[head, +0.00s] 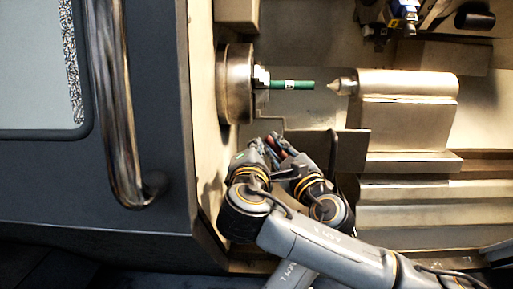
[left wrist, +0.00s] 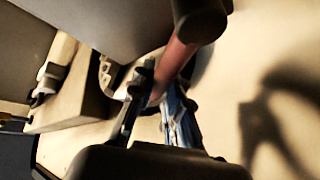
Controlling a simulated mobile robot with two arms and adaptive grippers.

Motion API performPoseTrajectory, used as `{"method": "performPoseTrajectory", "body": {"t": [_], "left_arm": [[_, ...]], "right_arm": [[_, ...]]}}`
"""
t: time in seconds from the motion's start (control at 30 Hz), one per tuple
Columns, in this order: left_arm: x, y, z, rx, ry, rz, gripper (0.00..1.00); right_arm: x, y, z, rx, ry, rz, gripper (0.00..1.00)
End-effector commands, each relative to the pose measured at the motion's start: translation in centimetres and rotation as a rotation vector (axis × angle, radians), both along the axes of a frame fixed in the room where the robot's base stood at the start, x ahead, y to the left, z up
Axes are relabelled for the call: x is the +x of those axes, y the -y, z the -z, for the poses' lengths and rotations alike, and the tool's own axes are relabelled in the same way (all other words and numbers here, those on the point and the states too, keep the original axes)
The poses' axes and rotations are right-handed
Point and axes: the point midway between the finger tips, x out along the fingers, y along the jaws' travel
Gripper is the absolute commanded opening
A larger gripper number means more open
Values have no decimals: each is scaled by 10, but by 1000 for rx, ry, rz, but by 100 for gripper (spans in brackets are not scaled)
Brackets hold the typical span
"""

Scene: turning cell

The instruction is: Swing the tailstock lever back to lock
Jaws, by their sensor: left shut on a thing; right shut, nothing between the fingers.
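In the head view, the metal tailstock (head: 405,97) stands at right, its pointed centre (head: 340,86) apart from the green workpiece (head: 295,85) in the chuck (head: 236,83). My left gripper (head: 285,147) is low in the middle, below the chuck. In the left wrist view, my left gripper (left wrist: 152,95) is shut on a reddish rod (left wrist: 177,62) with a dark, thick end (left wrist: 200,18), which looks like the tailstock lever. Where the rod joins the tailstock is hidden. My right gripper (head: 262,148) is shut and empty, close to the left one.
The machine door with its long handle (head: 118,105) fills the left. The tool turret (head: 400,15) hangs at upper right. A thin plate (head: 350,150) stands right of my grippers. Stepped metal bed covers (head: 430,190) lie at lower right. My forearms cross in front.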

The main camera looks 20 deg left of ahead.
Motion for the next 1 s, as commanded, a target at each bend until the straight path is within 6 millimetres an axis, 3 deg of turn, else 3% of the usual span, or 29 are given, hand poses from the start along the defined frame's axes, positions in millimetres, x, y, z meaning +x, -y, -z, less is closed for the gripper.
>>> {"method": "performPoseTrajectory", "body": {"t": [0.4,0.83,0.87,0.9,0.97,1.0], "left_arm": [[0,-1,-1,1,1,-1,0],[0,-2,0,-5,0,-6,0],[0,-3,1,-5,0,-7,20],[0,-3,1,-6,-1,-7,29],[0,-3,1,-5,-1,-8,40],[0,-3,1,-5,-1,-7,40]], "right_arm": [[4,-1,0,2,-2,0,0],[12,13,-12,60,-12,11,0],[12,14,-12,60,-11,12,0],[12,14,-12,60,-12,13,0],[12,14,-12,61,-12,13,0],[12,14,-12,60,-12,13,0]]}}
